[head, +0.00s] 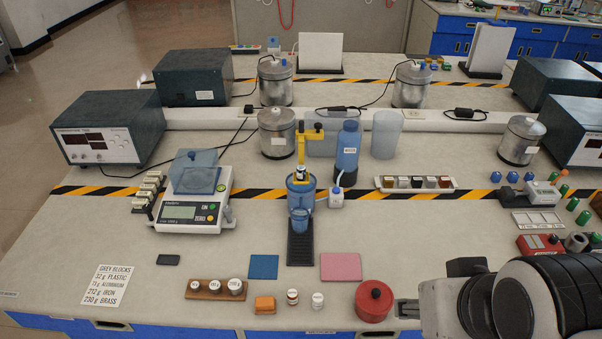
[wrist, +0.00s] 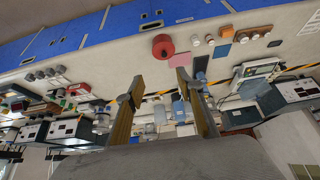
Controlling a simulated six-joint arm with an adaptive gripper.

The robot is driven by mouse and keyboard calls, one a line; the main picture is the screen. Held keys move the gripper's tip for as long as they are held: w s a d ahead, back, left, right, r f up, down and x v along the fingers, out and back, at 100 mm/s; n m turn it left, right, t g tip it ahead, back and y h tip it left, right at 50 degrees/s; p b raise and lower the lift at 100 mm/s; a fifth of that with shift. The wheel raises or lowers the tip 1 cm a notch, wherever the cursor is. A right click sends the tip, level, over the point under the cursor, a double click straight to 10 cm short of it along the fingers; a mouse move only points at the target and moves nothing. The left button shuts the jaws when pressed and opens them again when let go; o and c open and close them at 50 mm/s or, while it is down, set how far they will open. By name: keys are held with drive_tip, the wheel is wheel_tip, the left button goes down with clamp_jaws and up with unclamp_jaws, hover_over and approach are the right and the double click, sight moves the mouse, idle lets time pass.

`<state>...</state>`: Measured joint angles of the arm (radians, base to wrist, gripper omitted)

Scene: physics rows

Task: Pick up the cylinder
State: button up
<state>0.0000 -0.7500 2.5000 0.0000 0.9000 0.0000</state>
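My gripper (wrist: 160,78) is open and empty in the wrist view, its two fingers well apart. In the head view my arm fills the lower right corner, and the finger opening is not clear there. Several things are cylindrical, and I cannot tell which one is the task's cylinder. A squat red cylinder with a dark knob (head: 374,301) stands near the front edge, left of my arm; it also shows in the wrist view (wrist: 163,45), apart from the fingers. A grey cylinder (head: 577,242) sits at the red block on the right. Metal lidded cylinders (head: 277,135) stand farther back.
A yellow-topped stand with a blue beaker (head: 300,195), a blue bottle (head: 346,155) and a scale (head: 190,212) occupy the middle and left. Small jars (head: 318,300), an orange block (head: 265,305) and a pink mat (head: 341,267) lie near the front.

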drive_tip(key=n+g+y, duration=0.2)
drive_tip(key=n+y, duration=0.1)
drive_tip(key=n, duration=0.4)
hover_over(301, 173)
drive_tip(key=d, duration=0.2)
drive_tip(key=f, duration=0.9)
drive_tip(key=shift+s+a+f, duration=0.1)
drive_tip(key=shift+s+f, duration=0.05)
drive_tip(key=shift+s, duration=0.15)
drive_tip(key=shift+n, duration=0.3)
drive_tip(key=shift+n, duration=0.3)
drive_tip(key=shift+f, duration=0.1)
